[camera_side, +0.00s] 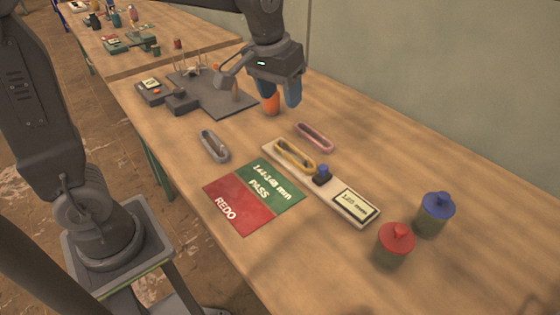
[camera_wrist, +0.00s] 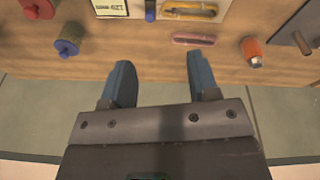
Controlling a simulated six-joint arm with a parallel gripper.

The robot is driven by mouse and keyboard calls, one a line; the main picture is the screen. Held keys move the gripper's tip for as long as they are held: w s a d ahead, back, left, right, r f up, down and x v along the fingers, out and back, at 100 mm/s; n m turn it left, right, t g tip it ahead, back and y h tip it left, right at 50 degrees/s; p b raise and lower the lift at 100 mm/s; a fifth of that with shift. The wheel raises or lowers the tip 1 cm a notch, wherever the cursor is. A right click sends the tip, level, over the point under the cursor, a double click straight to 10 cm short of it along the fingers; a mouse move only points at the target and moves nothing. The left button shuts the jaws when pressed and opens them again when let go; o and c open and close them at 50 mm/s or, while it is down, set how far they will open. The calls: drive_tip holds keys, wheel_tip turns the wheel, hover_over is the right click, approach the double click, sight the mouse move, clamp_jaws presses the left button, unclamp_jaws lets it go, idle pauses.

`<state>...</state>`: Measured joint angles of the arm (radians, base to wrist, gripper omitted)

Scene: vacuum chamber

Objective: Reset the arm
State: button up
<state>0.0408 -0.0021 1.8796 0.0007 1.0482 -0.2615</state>
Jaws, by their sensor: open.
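My gripper (camera_side: 281,94) hangs over the far side of the wooden table, its blue fingers pointing down. In the wrist view my gripper (camera_wrist: 162,82) has its fingers spread wide apart with nothing between them. An orange object (camera_side: 271,104) stands on the table just behind and beside the fingers in the side view, partly hidden by them. In the wrist view the orange object (camera_wrist: 252,51) is clear to the right of the fingers.
A white gauge board (camera_side: 327,192) carries a yellow link (camera_side: 296,155). A pink link (camera_side: 315,137) and grey link (camera_side: 215,146) lie nearby. Green PASS (camera_side: 274,193) and red REDO (camera_side: 228,207) areas, plus red-topped (camera_side: 395,245) and blue-topped (camera_side: 435,214) jars, occupy the front.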

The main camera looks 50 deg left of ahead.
drive_tip(key=s+a+f+m+t, duration=0.1)
drive_tip(key=s+m+t, duration=0.1)
drive_tip(key=s, duration=1.5)
drive_tip(key=shift+s+a+m+t, duration=0.15)
drive_tip(key=shift+a+m+t, duration=0.15)
drive_tip(key=shift+t, duration=0.3)
